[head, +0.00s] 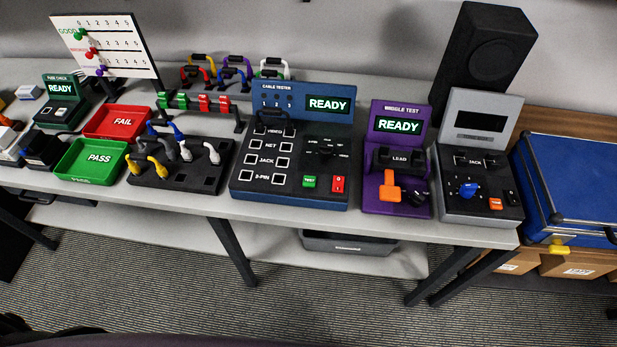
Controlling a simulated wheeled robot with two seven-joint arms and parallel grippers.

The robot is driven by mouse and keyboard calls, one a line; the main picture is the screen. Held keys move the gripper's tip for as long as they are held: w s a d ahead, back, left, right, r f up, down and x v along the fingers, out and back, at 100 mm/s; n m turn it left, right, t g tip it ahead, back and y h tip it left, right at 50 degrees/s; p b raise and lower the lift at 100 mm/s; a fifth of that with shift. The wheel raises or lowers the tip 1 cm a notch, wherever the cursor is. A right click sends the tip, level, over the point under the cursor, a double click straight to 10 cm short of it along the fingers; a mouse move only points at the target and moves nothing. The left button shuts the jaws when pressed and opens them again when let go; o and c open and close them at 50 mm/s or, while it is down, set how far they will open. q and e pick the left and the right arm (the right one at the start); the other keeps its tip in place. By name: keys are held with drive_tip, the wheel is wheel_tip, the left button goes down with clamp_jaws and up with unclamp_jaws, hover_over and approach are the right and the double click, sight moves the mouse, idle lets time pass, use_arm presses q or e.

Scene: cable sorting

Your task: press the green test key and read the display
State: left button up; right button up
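The blue cable tester (292,150) stands on the bench in the middle of the head view. Its green test key (309,182) sits low on the front panel, just left of a red switch (338,184). Its display (328,104) is lit and reads READY. A dark rotary dial (325,153) sits above the test key. A black handle-shaped piece is at the top left of the panel, by the upper row of sockets. Neither of my grippers is in view.
Right of the tester stand a purple wiggle test unit (375,190) reading READY and a grey unit (456,208) with a blank screen. To the left are a cable rack (205,180), a green PASS tray (68,175) and a red FAIL tray (95,133). A narrow bench strip in front is clear.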

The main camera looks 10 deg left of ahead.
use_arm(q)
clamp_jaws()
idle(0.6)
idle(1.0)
